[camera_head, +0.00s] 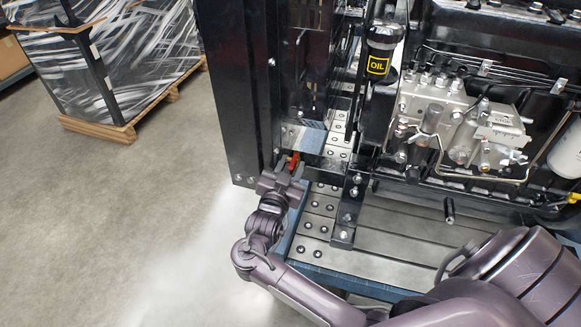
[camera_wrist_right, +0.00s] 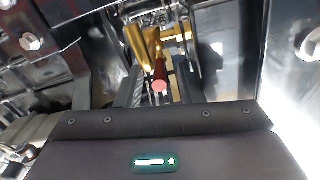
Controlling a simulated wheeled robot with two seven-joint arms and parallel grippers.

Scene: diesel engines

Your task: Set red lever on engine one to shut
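The red lever (camera_head: 293,160) shows as a small red piece low on the engine's left side, just beyond my right gripper (camera_head: 287,175). In the right wrist view the lever (camera_wrist_right: 160,72) points toward the camera with its round red end nearest. It joins a brass valve (camera_wrist_right: 138,42) behind it. The dark fingers of my right gripper (camera_wrist_right: 160,88) stand apart on either side of the lever, with gaps visible. I cannot tell whether either finger touches it. In the head view my gripper hides part of the lever. My left gripper is not in view.
The black engine (camera_head: 460,40) stands on a blue-edged base with metal plates (camera_head: 400,245). A black upright panel (camera_head: 233,90) rises close to the left of my right gripper. A wrapped pallet load (camera_head: 120,60) stands at the back left. Floor between is clear.

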